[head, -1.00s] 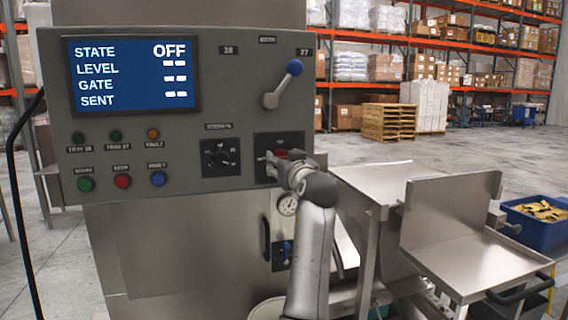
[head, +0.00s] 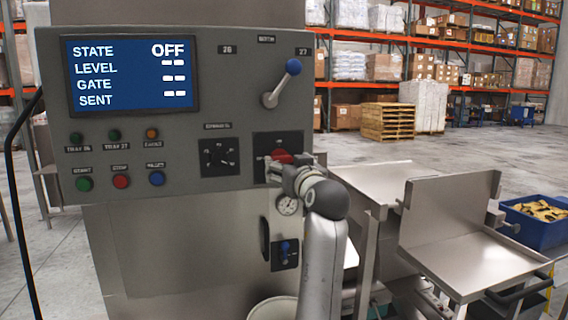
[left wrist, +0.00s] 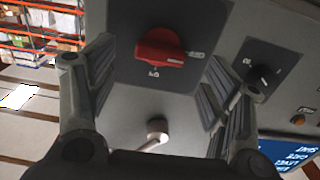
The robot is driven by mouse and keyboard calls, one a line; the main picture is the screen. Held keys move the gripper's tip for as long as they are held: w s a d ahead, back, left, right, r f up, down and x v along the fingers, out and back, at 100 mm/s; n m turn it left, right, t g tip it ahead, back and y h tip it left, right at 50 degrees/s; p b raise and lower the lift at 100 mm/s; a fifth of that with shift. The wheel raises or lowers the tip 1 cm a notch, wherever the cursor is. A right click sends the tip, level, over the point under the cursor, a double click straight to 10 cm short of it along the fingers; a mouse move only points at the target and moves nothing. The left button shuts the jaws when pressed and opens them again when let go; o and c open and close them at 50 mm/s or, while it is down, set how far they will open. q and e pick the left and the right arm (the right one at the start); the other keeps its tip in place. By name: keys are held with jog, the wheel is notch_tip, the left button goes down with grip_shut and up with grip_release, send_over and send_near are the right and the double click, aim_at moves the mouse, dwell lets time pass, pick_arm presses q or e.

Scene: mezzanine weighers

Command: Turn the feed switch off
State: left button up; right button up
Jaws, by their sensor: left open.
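The feed switch is a red rotary knob (head: 281,157) on a dark square plate at the lower right of the grey control panel (head: 215,80). The knob also shows large in the left wrist view (left wrist: 160,48), where its handle lies nearly level and points right toward a small label. That view is upside down. My left gripper (head: 287,169) is just in front of the knob and hides part of its plate. Its two fingers are spread to either side of the knob, open, holding nothing. The display (head: 130,75) reads STATE OFF. My right gripper is not in view.
A blue-tipped lever (head: 282,84) stands above the switch and a black dial (head: 220,156) sits left of it. Coloured buttons (head: 121,181) are farther left. Metal trays (head: 470,262) stand at the right.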

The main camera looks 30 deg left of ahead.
pick_arm(q)
jog(key=v, duration=0.7)
jog(key=shift+s+d, duration=0.15)
